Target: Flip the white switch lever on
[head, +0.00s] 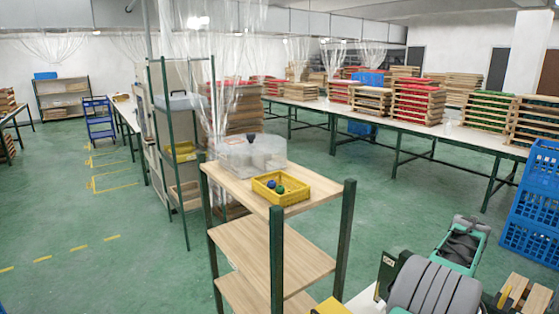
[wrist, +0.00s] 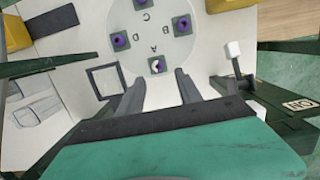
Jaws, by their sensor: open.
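The white switch lever (wrist: 232,50) shows in the wrist view, right of centre. Its white tip stands on a thin stem above a dark green base (wrist: 262,99). A pale label (wrist: 299,104) is on that base, too small to read surely. My gripper (wrist: 158,78) is in the lower middle, left of the lever. Its two dark fingers are apart, with nothing held between them, and neither touches the lever. In the head view a dark green plate with a pale label (head: 388,262) shows at lower right, but I cannot make out the lever there.
In the wrist view a white disc (wrist: 150,75) marked A to D with several purple-centred squares lies beyond the fingers. A yellow block (wrist: 15,32) is at left. In the head view a wooden shelf (head: 275,250) holds a yellow crate (head: 281,189). Blue crates (head: 535,200) stand at right.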

